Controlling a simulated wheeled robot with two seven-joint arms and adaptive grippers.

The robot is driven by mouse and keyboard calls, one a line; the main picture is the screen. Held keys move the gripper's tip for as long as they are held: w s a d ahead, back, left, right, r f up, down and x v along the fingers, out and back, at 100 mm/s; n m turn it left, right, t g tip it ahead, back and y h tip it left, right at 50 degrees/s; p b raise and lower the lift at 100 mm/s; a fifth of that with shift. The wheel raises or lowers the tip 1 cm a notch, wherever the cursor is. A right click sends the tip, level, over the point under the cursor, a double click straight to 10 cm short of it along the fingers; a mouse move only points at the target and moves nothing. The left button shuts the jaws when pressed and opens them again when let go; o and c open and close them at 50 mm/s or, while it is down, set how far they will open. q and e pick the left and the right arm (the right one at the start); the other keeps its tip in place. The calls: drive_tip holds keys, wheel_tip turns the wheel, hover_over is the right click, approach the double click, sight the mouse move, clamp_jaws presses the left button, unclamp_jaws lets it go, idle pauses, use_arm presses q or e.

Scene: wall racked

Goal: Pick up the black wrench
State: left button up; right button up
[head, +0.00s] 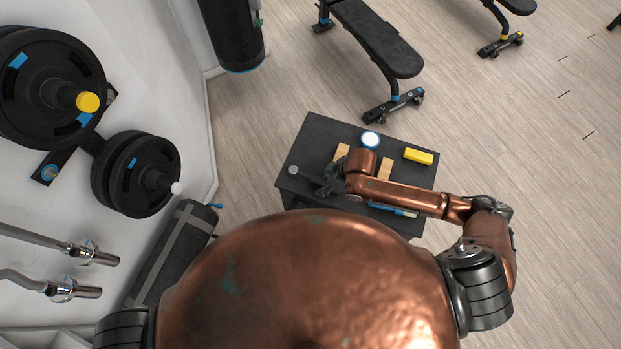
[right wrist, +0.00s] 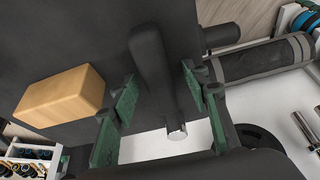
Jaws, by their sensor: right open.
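A black bar-shaped tool with a silver end, which looks like the black wrench, shows in the right wrist view (right wrist: 152,65). Its silver end shows at the left of the dark table (head: 325,128) in the head view (head: 293,169). My right gripper (head: 328,186) is low over the left part of the table, beside the tool. In the right wrist view my right gripper (right wrist: 160,112) is open, with the tool between its green-padded fingers and no clear contact. The gripper and arm hide part of the tool in the head view. My left gripper is not in view.
The table also holds wooden blocks (head: 385,168), a yellow block (head: 418,156), a blue-and-white round thing (head: 370,140) and a blue item (head: 403,212). A wooden block (right wrist: 60,96) lies left of the fingers. Weights (head: 50,85) hang on the left wall; a bench (head: 380,42) stands behind.

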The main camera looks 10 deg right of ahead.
drive_tip(key=shift+f, duration=0.1)
drive_tip(key=c, duration=0.7)
clamp_jaws()
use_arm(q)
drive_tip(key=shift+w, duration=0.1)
